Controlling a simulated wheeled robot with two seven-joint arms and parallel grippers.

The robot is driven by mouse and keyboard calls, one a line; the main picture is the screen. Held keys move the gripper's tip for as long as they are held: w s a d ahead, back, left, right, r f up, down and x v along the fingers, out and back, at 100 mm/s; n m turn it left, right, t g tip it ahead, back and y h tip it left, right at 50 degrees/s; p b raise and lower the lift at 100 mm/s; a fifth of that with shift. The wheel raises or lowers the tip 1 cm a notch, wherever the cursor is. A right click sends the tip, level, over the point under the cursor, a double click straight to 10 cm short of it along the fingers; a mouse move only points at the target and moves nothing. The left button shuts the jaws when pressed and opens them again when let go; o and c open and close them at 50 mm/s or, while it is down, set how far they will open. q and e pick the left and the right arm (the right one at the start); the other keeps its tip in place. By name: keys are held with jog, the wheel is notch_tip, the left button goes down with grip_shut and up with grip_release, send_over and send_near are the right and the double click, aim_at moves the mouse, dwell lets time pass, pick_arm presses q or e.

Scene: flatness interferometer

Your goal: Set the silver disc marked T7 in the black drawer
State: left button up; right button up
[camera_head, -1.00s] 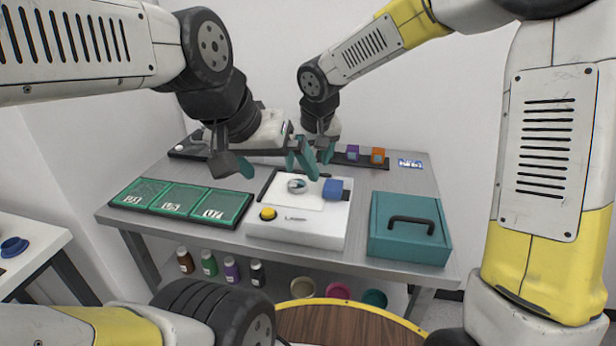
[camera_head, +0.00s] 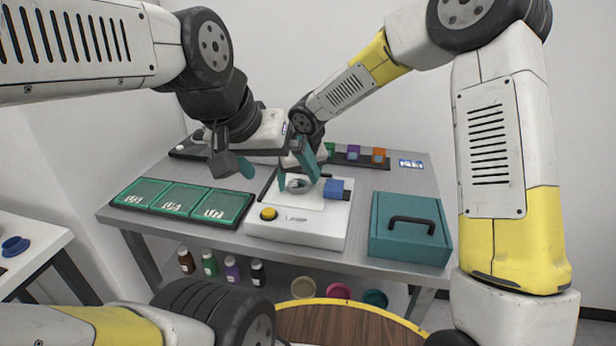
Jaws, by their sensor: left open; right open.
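A small silver disc (camera_head: 298,186) lies on the white top of the instrument with the yellow button; no T7 marking is legible on it. My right gripper (camera_head: 296,178) is open, its teal fingers low around the disc; I cannot tell whether they touch it. My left gripper (camera_head: 243,168) is open and empty, above the table left of the instrument; only part of it shows. I cannot clearly identify a black drawer; a long black base (camera_head: 188,152) at the back left is partly hidden by my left arm.
The white instrument (camera_head: 300,232) bears a yellow button (camera_head: 268,214) and a blue block (camera_head: 337,189). A black-framed tray (camera_head: 242,217) with green compartments is left. A teal box (camera_head: 408,240) is right. Colored blocks (camera_head: 378,155) stand behind. Bare table (camera_head: 365,180) shows behind the teal box.

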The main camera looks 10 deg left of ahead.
grip_shut()
jog(key=shift+r, duration=0.15)
